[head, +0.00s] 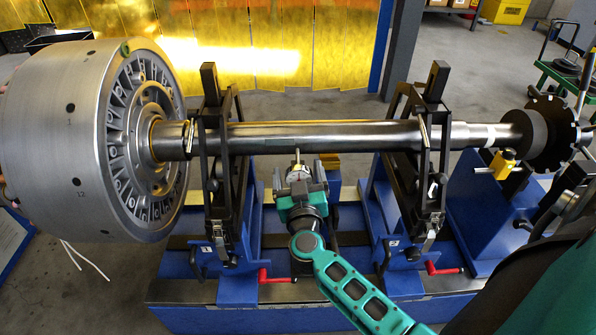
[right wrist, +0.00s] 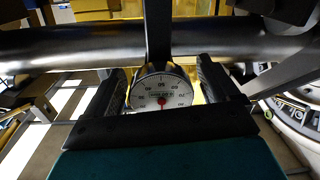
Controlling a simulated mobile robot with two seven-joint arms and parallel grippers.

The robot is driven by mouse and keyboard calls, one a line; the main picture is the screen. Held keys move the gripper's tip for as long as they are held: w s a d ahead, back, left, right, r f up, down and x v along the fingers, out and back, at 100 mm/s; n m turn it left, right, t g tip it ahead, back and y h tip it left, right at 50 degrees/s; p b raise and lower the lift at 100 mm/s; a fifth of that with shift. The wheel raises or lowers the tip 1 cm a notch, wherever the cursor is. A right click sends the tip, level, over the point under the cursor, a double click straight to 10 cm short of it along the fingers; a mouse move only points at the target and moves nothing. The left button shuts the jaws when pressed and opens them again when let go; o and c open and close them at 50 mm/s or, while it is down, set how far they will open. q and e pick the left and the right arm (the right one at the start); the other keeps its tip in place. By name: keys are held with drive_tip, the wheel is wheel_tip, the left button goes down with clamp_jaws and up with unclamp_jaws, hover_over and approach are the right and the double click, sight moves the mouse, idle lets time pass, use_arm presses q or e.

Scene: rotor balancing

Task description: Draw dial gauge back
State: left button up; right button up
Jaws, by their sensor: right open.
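The dial gauge (head: 298,173) has a round white face and stands just below the long steel shaft (head: 320,136), near its middle. In the right wrist view the gauge (right wrist: 161,88) shows its numbered face and a red centre, between the two dark fingers. My right gripper (head: 301,186) is open, with one finger on each side of the gauge. A gap shows beside the face, so the fingers do not look closed on it. The gauge's lower part and its mount are hidden by the gripper. My left gripper is not in view.
The shaft rests on two black supports (head: 214,185) and (head: 440,165) on a blue bed (head: 330,318). A large metal rotor (head: 60,135) is at the left end and a dark toothed disc (head: 552,135) at the right. Red handles (head: 277,275) stick out at the front.

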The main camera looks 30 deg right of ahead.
drive_tip(key=shift+c, duration=0.5)
drive_tip(key=c, duration=1.3)
drive_tip(key=p+v, duration=0.2)
drive_tip(key=shift+s+a+r, duration=0.15)
drive_tip(key=shift+s+a, duration=0.1)
drive_tip(key=shift+s, duration=0.1)
drive_tip(key=shift+c, duration=0.3)
drive_tip(key=shift+s+a+p, duration=0.15)
drive_tip(key=shift+s+p, duration=0.1)
drive_tip(key=shift+p, duration=0.1)
drive_tip(key=shift+f, duration=0.25)
